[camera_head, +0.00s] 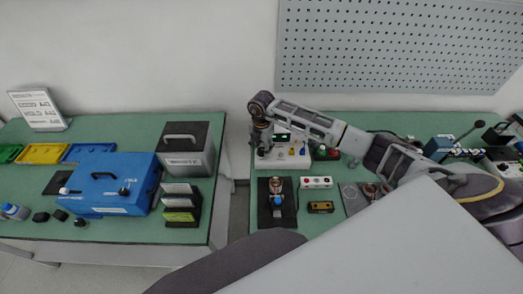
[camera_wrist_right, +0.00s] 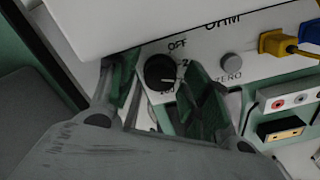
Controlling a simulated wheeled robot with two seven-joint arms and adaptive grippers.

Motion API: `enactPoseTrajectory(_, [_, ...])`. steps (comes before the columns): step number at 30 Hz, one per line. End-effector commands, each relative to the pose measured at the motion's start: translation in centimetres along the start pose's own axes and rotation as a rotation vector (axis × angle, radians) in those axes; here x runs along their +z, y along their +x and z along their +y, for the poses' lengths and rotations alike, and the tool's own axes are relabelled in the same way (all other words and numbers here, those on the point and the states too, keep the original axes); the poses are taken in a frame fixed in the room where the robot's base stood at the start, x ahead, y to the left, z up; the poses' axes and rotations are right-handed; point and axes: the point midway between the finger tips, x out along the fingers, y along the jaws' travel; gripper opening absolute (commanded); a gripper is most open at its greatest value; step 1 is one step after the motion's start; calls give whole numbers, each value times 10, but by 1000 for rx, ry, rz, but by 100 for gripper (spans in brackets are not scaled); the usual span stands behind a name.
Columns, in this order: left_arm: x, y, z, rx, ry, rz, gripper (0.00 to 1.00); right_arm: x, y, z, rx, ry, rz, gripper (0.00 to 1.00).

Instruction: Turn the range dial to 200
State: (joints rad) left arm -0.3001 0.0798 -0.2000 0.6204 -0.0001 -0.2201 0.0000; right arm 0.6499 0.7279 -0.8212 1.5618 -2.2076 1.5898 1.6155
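The range dial (camera_wrist_right: 160,73) is a round black knob on the white front panel of the meter (camera_wrist_right: 215,45). A white mark on the knob points right, towards a partly hidden label starting with 2. OFF is printed above it; a lower label is mostly covered. My right gripper (camera_wrist_right: 163,77) is open, its green-padded fingers on either side of the dial; whether they touch it I cannot tell. In the head view my right gripper (camera_head: 261,148) is at the left end of the meter (camera_head: 290,160). My left gripper is not in view.
A grey ZERO knob (camera_wrist_right: 232,65) and a yellow plug (camera_wrist_right: 277,43) sit right of the dial. In front of the meter are a dark fixture (camera_head: 289,215) with a copper-coloured part, a white box (camera_head: 316,183) and a small yellow-black block (camera_head: 321,207). A blue case (camera_head: 110,185) stands on the left table.

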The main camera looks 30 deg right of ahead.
Motion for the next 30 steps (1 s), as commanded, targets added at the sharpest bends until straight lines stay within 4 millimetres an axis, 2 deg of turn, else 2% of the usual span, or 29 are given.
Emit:
enactPoseTrajectory(11, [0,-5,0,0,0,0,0,0,-6,0,0,-1,-1,48])
enactPoseTrajectory(30, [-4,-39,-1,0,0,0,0,0,-59,0,0,-1,0,48])
